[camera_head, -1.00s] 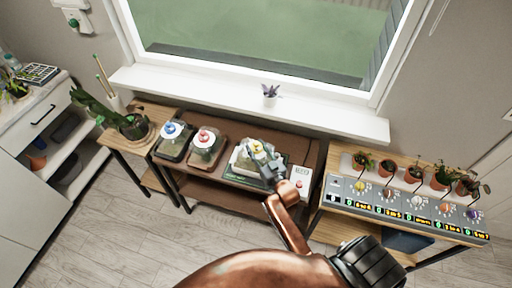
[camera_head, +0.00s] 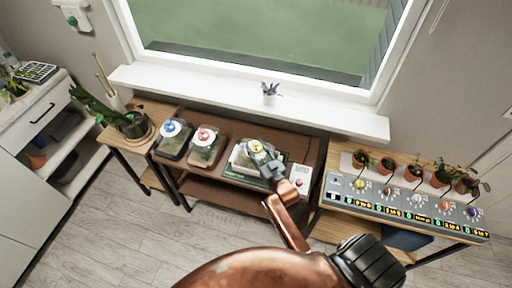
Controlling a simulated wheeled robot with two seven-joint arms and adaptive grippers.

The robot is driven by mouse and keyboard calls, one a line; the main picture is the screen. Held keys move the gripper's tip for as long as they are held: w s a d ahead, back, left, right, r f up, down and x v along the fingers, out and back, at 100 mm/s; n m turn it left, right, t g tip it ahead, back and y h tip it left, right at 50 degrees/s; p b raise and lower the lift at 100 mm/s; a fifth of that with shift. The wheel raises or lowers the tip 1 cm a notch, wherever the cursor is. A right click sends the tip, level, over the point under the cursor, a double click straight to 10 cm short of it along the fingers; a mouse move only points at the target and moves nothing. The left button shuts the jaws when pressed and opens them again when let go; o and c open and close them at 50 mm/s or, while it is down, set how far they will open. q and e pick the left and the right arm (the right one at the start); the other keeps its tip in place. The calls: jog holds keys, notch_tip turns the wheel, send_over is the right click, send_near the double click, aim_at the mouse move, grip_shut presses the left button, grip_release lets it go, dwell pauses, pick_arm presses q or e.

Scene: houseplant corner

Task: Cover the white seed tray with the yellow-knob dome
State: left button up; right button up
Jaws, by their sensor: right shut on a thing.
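The yellow-knob dome (camera_head: 245,159) is a clear cover at the right part of the brown bench, over the place of the white seed tray. My right gripper (camera_head: 259,149) is shut on its yellow knob (camera_head: 255,146), coming from the lower right. The white seed tray (camera_head: 236,167) shows only as a pale edge below the dome; the gripper and dome hide the rest. I cannot tell whether the dome touches the tray. My left gripper is not in view.
A blue-knob dome (camera_head: 169,128) and a red-knob dome (camera_head: 204,135) cover trays to the left. A white card (camera_head: 300,174) with a red button lies to the right. A control panel (camera_head: 400,200) with several knobs stands before potted plants farther right.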

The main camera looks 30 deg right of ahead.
jog(key=o, duration=1.3)
jog(key=s, duration=0.8)
jog(key=s+a, duration=0.1)
jog(key=s, duration=0.3)
